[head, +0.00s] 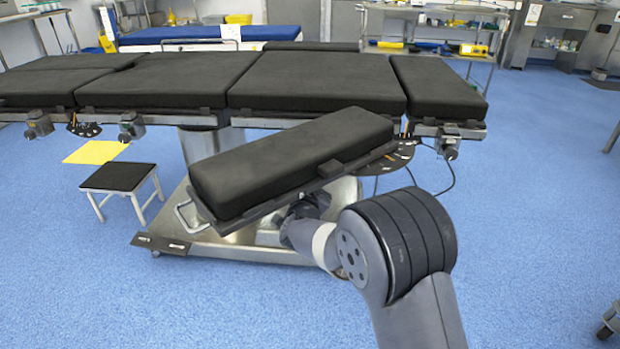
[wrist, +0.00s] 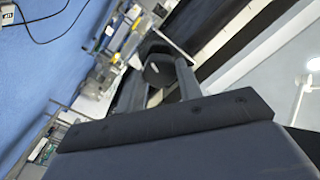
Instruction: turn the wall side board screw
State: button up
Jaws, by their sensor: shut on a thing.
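An arm board (head: 290,160) with a thick black pad angles out from the near side of the operating table (head: 315,82). My arm reaches under it from the lower right, and the board hides my fingertips in the head view. In the wrist view my gripper (wrist: 160,75) has two dark fingers closed around a dark, rounded knob (wrist: 158,68), apparently the board screw. The knob's far side and its joint to the board are hidden. I cannot tell how far the screw is turned.
The table's pale metal base (head: 215,235) spreads on the blue floor under the board. A small black-topped stool (head: 118,177) stands left, by a yellow mat (head: 96,152). Clamps (head: 448,145) hang from the table's side rail. Blue floor at the right is mostly clear.

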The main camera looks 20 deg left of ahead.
jog(key=o, duration=1)
jog(key=p+v, duration=0.3)
jog(key=v, duration=0.7)
jog(key=shift+s, duration=0.4)
jog(key=b+x, duration=0.2)
jog(key=x, duration=0.9)
jog(key=shift+b, duration=0.35)
